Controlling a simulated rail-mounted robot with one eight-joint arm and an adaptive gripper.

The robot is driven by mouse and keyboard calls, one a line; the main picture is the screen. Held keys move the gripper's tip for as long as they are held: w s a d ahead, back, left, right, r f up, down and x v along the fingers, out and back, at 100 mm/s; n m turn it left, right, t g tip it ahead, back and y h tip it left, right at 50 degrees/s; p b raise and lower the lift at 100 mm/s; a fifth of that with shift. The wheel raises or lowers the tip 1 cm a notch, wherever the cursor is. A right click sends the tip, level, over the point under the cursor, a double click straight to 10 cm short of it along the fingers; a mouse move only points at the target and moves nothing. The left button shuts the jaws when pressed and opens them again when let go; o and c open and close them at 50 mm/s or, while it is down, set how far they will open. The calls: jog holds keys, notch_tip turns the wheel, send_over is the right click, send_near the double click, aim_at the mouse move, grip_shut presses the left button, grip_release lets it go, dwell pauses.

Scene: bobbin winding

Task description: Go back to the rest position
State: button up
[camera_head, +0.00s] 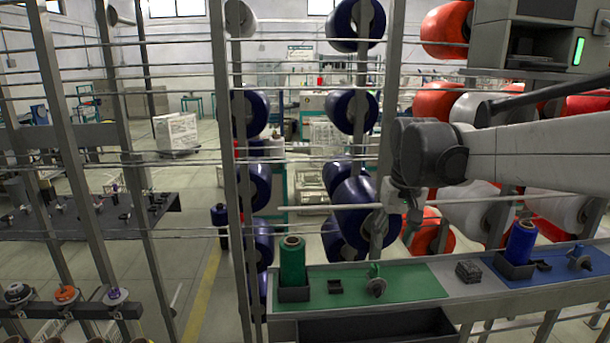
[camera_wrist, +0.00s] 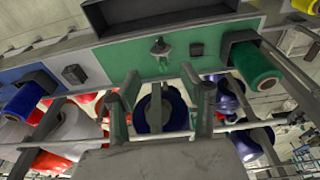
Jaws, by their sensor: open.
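My arm comes in from the right in the head view. My gripper (camera_head: 384,228) hangs below its wrist, in front of the yarn rack and above the bench, partly blending with the rack behind. In the wrist view my gripper (camera_wrist: 160,84) has its two fingers spread, with nothing held between them. The fingers point toward the green mat (camera_wrist: 125,60) and a small green fitting (camera_wrist: 160,48) on it. The fitting (camera_head: 376,280) also shows on the bench in the head view, below my gripper and apart from it.
The bench (camera_head: 455,284) carries a green spool (camera_head: 292,262) in a dark holder, a small dark block (camera_head: 468,271) and a blue spool (camera_head: 521,242). Metal posts (camera_head: 229,150) and horizontal bars stand close to my arm. Large blue spools (camera_head: 352,205) and red spools (camera_head: 436,102) hang behind.

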jog(key=s+f+t+b, duration=0.1)
jog(key=s+f, duration=0.3)
jog(key=s, duration=0.8)
jog(key=s+f+t+b, duration=0.2)
jog(key=s+f+t, duration=0.2)
jog(key=s, duration=0.7)
jog(key=shift+s+f+m, duration=0.3)
jog(key=shift+s+f, duration=0.05)
jog(key=shift+f, duration=0.45)
